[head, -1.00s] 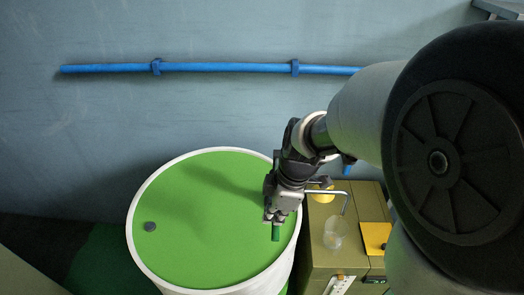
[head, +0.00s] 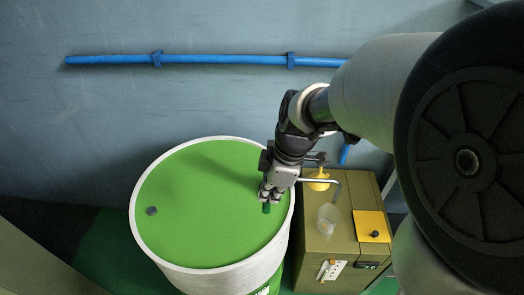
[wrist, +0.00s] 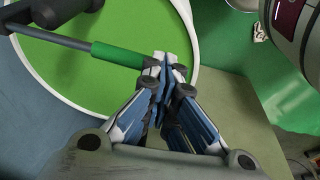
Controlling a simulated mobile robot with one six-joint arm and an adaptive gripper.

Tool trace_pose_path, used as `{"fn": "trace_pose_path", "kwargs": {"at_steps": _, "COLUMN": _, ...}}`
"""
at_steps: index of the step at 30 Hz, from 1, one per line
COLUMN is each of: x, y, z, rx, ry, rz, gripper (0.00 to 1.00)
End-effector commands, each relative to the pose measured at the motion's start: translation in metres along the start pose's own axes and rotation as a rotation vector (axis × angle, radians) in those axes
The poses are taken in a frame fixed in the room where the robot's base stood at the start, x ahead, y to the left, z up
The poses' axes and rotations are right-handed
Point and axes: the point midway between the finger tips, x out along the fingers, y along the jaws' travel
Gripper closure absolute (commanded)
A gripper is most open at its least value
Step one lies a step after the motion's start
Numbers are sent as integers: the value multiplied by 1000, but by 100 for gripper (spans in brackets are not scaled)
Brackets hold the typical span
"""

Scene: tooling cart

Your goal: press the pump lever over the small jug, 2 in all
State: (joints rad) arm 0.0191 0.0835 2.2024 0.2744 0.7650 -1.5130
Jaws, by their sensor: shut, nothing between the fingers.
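The pump lever shows in the wrist view as a grey rod with a green grip (wrist: 116,60). In the head view only the end of the green grip (head: 266,208) shows, over the green drum lid. My gripper (head: 270,194) is shut and empty, its fingertips at the grip's end. In the wrist view the fingertips (wrist: 166,68) overlap that end; I cannot tell whether they touch it. The small clear jug (head: 327,220) stands on the olive cabinet, beneath the bent grey spout (head: 337,188). My gripper hides most of the lever in the head view.
The white-rimmed drum (head: 166,256) stands left of the olive cabinet (head: 310,238). A yellow panel (head: 371,226) with a dark knob is right of the jug. A yellow pump part (head: 318,180) is behind it. A blue pipe (head: 220,59) runs along the wall.

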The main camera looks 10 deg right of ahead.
Motion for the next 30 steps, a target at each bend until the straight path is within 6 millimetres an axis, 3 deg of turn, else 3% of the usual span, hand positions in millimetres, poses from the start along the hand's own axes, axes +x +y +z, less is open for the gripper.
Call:
{"fn": "trace_pose_path", "kwargs": {"at_steps": 1, "x": -17, "y": -5, "z": 5, "rx": -6, "ry": -12, "rz": -4, "gripper": 100}}
{"fn": "trace_pose_path", "kwargs": {"at_steps": 3, "x": -33, "y": -8, "z": 6, "rx": -6, "ry": -14, "rz": -5, "gripper": 100}}
{"fn": "trace_pose_path", "kwargs": {"at_steps": 12, "x": -74, "y": -16, "z": 6, "rx": -6, "ry": -14, "rz": -8, "gripper": 100}}
{"fn": "trace_pose_path", "kwargs": {"at_steps": 30, "x": -79, "y": -15, "z": 4, "rx": -6, "ry": -10, "rz": -4, "gripper": 100}}
